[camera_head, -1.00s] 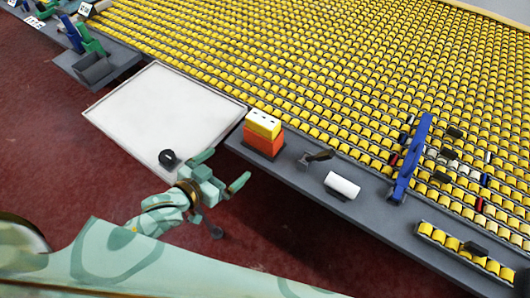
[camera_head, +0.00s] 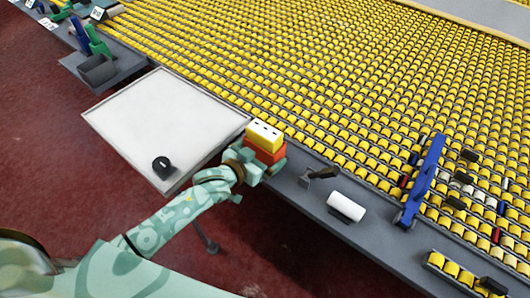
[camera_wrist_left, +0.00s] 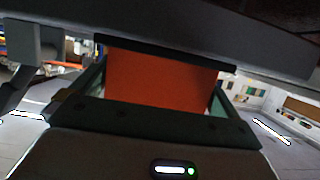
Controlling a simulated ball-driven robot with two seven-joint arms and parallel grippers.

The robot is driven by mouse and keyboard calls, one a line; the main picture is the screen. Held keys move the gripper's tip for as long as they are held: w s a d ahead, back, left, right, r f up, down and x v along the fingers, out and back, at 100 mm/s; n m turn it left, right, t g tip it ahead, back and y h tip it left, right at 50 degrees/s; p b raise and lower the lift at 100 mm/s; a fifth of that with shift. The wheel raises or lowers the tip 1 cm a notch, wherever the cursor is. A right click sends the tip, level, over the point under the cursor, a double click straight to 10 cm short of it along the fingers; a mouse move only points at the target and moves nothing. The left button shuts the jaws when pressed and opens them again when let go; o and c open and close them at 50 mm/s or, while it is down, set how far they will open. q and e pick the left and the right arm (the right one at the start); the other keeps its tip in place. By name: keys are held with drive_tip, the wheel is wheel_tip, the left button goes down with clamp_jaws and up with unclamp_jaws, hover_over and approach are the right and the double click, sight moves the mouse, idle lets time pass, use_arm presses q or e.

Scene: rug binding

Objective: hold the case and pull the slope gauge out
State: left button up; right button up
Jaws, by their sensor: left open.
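The orange case (camera_head: 262,153) stands upright on the grey ledge beside the roller bed. The slope gauge (camera_head: 265,134), a yellow block with a white top and dark marks, sticks up out of it. My left gripper (camera_head: 262,163) is open, low at the case, with one finger on each side of it. In the left wrist view the orange case (camera_wrist_left: 160,78) fills the space between the fingers. I cannot tell whether the fingers touch it. The gauge is not clear in that view. My right gripper is not in view.
A white panel (camera_head: 165,115) with a black round item (camera_head: 162,167) lies left of the case. A dark tool (camera_head: 318,174), a white roll (camera_head: 346,206) and a blue lever (camera_head: 424,175) lie to the right. Yellow rollers (camera_head: 330,80) fill the area behind.

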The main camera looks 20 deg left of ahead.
use_arm(q)
drive_tip(key=shift+w+d+f, duration=0.2)
drive_tip(key=shift+w, duration=0.4)
drive_tip(key=c, duration=0.8)
drive_tip(key=o, duration=0.4)
drive_tip(key=shift+c, duration=1)
